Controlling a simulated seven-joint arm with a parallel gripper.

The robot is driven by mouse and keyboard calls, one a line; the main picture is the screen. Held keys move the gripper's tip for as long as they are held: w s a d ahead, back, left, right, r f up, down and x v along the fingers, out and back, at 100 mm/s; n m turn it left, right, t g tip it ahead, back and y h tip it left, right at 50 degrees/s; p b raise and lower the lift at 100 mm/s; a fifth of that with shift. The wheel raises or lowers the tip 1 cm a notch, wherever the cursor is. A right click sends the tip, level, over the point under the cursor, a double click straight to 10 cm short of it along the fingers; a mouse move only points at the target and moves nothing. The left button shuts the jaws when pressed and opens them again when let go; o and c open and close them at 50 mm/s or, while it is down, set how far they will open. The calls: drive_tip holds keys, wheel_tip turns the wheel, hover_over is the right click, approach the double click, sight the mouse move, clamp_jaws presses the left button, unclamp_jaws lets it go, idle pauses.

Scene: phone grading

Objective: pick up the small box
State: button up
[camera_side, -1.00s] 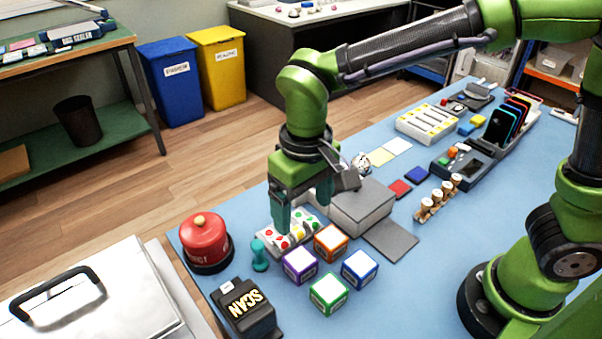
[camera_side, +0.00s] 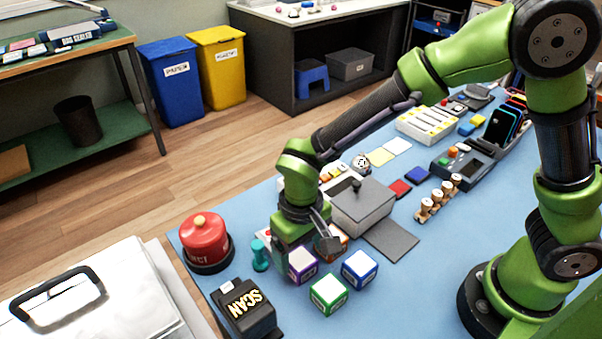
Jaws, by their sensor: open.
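Several small boxes with white tops stand grouped on the blue table: a purple one (camera_side: 303,267), an orange one (camera_side: 343,243), a blue one (camera_side: 360,269) and a green one (camera_side: 329,294). My gripper (camera_side: 303,247) is open and low, pointing down over the purple and orange boxes at the back of the group. It hides most of the orange box and part of the purple box. I cannot tell whether a box is between the fingers or touched by them. The blue and green boxes stand clear of the gripper.
A grey lidded box (camera_side: 362,208) stands close behind the gripper. A wooden rack (camera_side: 438,199) stands right. Table right of the blue box is free.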

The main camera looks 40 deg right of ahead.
sight(300, 258)
wheel_tip(300, 258, down, 4)
drive_tip(key=shift+w+r, duration=0.1)
drive_tip(key=shift+r, duration=0.05)
drive_tip(key=c, duration=1.1)
drive_tip(key=r, duration=0.9)
drive_tip(key=shift+a+r, duration=0.1)
drive_tip(key=shift+a, duration=0.15)
drive_tip(key=shift+s+a+f, duration=0.5)
drive_tip(key=shift+s+a, duration=0.15)
drive_tip(key=shift+s, duration=0.1)
drive_tip(key=shift+s+a+f, duration=0.5)
drive_tip(key=shift+s+a, duration=0.2)
drive_tip(key=shift+s, duration=0.05)
drive_tip(key=shift+s+a+f, duration=0.5)
drive_tip(key=shift+s+a, duration=0.15)
drive_tip(key=shift+s, duration=0.1)
